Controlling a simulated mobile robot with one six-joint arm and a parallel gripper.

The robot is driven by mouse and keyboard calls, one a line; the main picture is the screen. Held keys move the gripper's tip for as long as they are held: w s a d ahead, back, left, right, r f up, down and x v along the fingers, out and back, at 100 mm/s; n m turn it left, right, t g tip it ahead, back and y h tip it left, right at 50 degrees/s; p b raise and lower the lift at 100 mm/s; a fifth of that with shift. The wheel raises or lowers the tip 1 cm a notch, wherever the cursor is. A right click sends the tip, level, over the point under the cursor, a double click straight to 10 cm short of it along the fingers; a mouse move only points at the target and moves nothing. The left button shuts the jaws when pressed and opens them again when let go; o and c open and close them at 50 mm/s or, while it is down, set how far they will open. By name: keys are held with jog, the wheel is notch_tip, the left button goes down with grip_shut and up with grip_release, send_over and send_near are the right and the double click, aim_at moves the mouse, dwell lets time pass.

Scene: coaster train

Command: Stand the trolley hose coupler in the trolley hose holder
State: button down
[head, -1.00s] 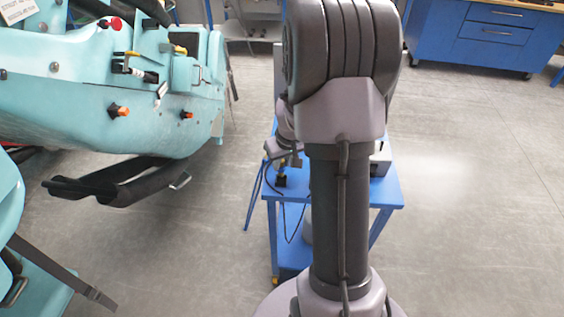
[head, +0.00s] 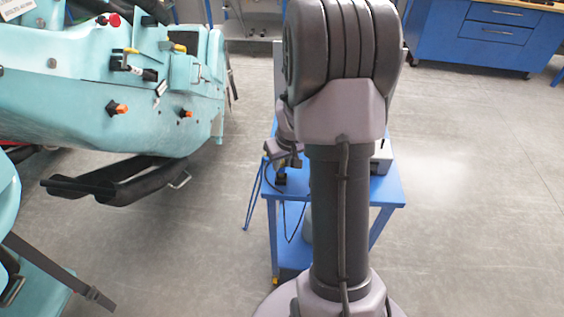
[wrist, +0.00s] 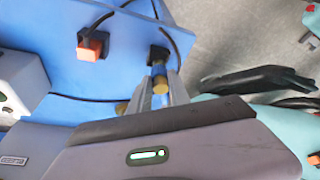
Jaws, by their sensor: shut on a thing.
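The trolley hose coupler (wrist: 160,84), a brass-coloured piece with a blue band, is between the fingers of my gripper (wrist: 160,98) in the wrist view. My gripper is shut on it. A small black block (wrist: 157,53), which looks like the trolley hose holder, sits on the blue trolley top at the coupler's far end. The block also shows in the head view (head: 281,180), just under my gripper (head: 284,162). I cannot tell whether the coupler is inside the holder or only touching or above it. My arm hides part of the trolley.
The blue trolley (head: 390,190) carries a black piece with an orange face (wrist: 92,44) and a pale box (wrist: 20,82). Dark hoses or cables cross its top. A turquoise coaster car (head: 150,110) with a black bar (head: 130,185) stands left.

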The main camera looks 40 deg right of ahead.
jog(key=shift+f+b, duration=1)
jog(key=c, duration=1.1)
grip_release()
jog(key=shift+c, duration=0.2)
jog(key=p+v, duration=0.5)
jog(key=v, duration=1.2)
jog(key=shift+r+p, duration=0.2)
jog(key=shift+p, duration=0.1)
jog(key=shift+s, duration=0.1)
